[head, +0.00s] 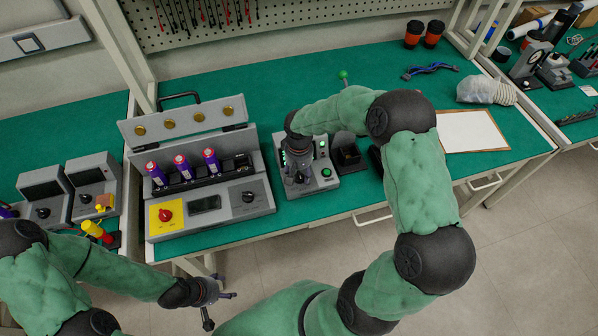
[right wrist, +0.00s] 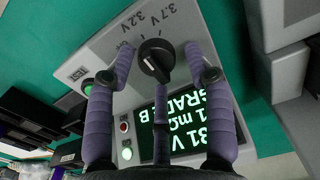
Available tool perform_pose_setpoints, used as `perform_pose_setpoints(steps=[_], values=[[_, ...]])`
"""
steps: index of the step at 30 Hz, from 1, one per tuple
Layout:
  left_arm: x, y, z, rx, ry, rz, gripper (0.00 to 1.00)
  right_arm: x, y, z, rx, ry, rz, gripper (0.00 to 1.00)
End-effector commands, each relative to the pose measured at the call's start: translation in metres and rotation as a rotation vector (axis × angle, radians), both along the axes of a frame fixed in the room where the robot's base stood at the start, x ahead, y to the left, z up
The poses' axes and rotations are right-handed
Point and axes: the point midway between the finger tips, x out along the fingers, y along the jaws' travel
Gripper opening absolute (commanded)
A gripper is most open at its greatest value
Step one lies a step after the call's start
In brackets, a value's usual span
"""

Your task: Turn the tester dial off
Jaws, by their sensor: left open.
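The tester (head: 325,177) is a grey box with a lit screen and green buttons on the green bench, partly hidden by my right arm in the head view. Its black round dial (right wrist: 156,58) shows in the right wrist view, with a white mark on it and 3.2 V and 3.7 V labels beside it. The lit screen (right wrist: 185,125) includes "GRADE B". My right gripper (head: 299,178) is over the tester, its purple fingers spread apart either side of the dial and empty. Contact is unclear. My left gripper (head: 214,294) is open and empty in front of the bench.
Left of the tester, a grey charger-like unit (head: 263,198) with an open lid holds purple cells (head: 182,166) and has a red knob on a yellow plate. A black holder (head: 347,156) stands just right of the tester. A clipboard (head: 470,131) lies further right.

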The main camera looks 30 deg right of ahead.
Motion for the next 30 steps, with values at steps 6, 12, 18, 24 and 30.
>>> perform_pose_setpoints(steps=[6, 12, 18, 24, 30], values=[[0.000, 0.000, 0.000, 0.000, 0.000, 0.000, 0.63, 0.001, 0.000, 0.000, 0.000, -0.003, 0.000, 0.05], [0.000, 0.000, 0.001, 0.000, 0.000, 0.000, 0.63, 0.002, 0.000, 0.001, 0.001, -0.006, 0.013, 0.05], [0.000, 0.000, 0.006, 0.000, 0.000, 0.000, 0.63, 0.003, 0.001, 0.003, 0.000, -0.009, 0.085, 0.05], [0.000, 0.000, 0.014, 0.000, 0.000, 0.000, 0.63, 0.003, 0.002, 0.003, 0.000, -0.008, 0.226, 0.05], [0.000, 0.000, 0.023, 0.000, 0.000, 0.000, 0.63, 0.004, 0.003, 0.004, -0.001, -0.010, 0.391, 0.05]])
